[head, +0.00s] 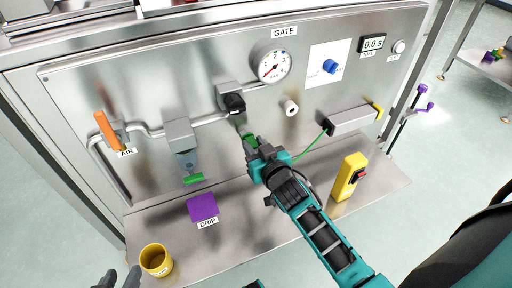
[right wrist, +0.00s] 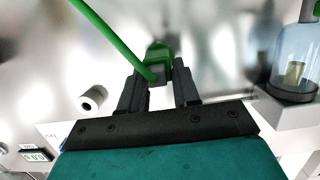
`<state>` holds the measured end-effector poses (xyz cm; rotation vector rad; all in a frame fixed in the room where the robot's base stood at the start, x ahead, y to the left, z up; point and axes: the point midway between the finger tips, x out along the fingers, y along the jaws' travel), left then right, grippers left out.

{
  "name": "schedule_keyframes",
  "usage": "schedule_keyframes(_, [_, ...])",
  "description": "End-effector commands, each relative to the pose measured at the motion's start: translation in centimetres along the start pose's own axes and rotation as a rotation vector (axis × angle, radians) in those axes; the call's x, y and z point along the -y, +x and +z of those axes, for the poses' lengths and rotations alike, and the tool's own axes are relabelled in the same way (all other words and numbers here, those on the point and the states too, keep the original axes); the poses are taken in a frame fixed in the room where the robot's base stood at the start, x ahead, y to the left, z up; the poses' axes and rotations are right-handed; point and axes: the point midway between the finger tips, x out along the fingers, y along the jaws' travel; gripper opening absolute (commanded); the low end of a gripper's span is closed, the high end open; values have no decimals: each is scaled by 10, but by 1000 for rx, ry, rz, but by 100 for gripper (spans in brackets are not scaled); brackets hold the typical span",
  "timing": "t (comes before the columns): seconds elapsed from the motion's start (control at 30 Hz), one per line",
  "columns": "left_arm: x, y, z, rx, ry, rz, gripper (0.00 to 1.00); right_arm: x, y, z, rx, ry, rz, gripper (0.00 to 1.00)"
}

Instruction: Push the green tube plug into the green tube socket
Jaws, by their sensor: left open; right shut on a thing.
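The green tube plug (right wrist: 158,52) sits between the fingertips of my right gripper (right wrist: 157,82). It also shows as a small green piece (head: 249,141) in the head view, at the tips of my right gripper (head: 252,147), in front of the steel panel below the black knob. The green tube (head: 309,147) runs from the plug to the cylinder on the right. I cannot clearly make out the green tube socket; the gripper and plug may cover it. My left gripper (head: 119,279) is open and empty at the lower left edge.
A grey cylinder (head: 352,120) is on the panel. A filter (head: 184,145) with a green piece (head: 194,179) hangs above a purple pad (head: 203,207). A yellow cup (head: 156,260) and a yellow switch box (head: 347,178) stand on the shelf (head: 262,232). A white peg (head: 291,107) projects nearby.

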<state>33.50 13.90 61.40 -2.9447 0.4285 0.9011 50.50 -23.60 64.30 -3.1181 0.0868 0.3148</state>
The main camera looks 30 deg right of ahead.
Motion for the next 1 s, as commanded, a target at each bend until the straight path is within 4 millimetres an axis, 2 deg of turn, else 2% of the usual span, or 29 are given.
schedule_keyframes(0.27, [0, 0, 0, 1, 0, -1, 43, 0, 1, 0, 0, 0, 0, 1])
schedule_keyframes(0.3, [0, 0, 0, 1, 0, -1, 43, 0, 1, 0, 0, 0, 0, 32])
schedule_keyframes(0.6, [0, 0, 1, 1, 0, -1, 43, 0, 1, 0, 0, 0, 0, 61])
schedule_keyframes(0.87, [0, 0, 1, 4, 3, 0, 43, 0, 0, 0, 1, 0, 0, 61])
schedule_keyframes(1.0, [0, -3, -4, 2, 2, 0, 43, 0, -7, -1, 1, 1, 0, 61])
